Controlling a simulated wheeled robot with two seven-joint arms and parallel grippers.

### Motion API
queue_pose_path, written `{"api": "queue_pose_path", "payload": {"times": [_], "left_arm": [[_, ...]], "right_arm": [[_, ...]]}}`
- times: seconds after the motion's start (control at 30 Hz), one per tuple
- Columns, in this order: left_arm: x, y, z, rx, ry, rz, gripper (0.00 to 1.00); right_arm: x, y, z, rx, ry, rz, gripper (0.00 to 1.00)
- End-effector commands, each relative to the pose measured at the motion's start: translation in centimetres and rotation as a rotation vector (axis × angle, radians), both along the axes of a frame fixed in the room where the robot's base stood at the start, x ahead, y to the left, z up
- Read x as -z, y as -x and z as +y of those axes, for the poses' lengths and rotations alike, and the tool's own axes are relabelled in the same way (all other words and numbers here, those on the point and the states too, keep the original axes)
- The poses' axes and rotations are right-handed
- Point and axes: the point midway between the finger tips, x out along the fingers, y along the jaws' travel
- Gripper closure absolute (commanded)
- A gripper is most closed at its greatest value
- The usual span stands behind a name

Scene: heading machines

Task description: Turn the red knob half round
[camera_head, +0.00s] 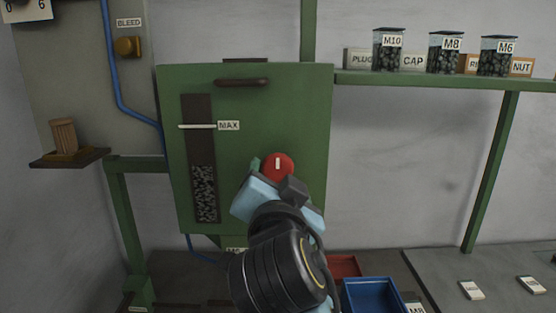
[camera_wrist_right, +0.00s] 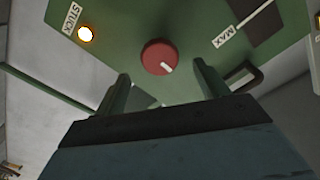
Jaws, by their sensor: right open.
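The red knob (camera_head: 278,166) sits on the front of the green machine box (camera_head: 290,110). In the head view its white mark points about straight up. It also shows in the right wrist view as a red disc (camera_wrist_right: 158,57), with the white mark toward its lower right. My right gripper (camera_wrist_right: 162,85) is open, its two green fingers apart below the knob in that view, with nothing between them. In the head view my right wrist (camera_head: 280,205) is just below the knob and hides the box's lower part. My left gripper is not in view.
A lit lamp (camera_wrist_right: 85,33) by a STUCK label is near the knob. A blue bin (camera_head: 372,295) and a red bin (camera_head: 344,266) stand below right. A shelf (camera_head: 440,79) with jars is at right.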

Motion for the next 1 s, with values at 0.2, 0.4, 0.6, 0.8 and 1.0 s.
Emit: {"api": "queue_pose_path", "payload": {"times": [0.2,0.4,0.6,0.8,1.0], "left_arm": [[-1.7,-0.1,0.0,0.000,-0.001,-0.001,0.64],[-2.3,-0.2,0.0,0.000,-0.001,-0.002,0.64],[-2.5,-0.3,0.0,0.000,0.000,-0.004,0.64],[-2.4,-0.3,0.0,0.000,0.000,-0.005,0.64],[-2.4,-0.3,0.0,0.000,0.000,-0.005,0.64]], "right_arm": [[-0.2,-4.5,-0.1,0.003,0.006,0.001,0.27],[-0.1,-6.8,0.0,0.001,0.004,0.001,0.27],[0.0,-7.5,0.0,-0.001,0.001,0.002,0.27],[0.1,-7.5,0.0,-0.001,0.001,0.002,0.27],[0.1,-7.4,0.0,-0.001,0.001,0.002,0.53]]}}
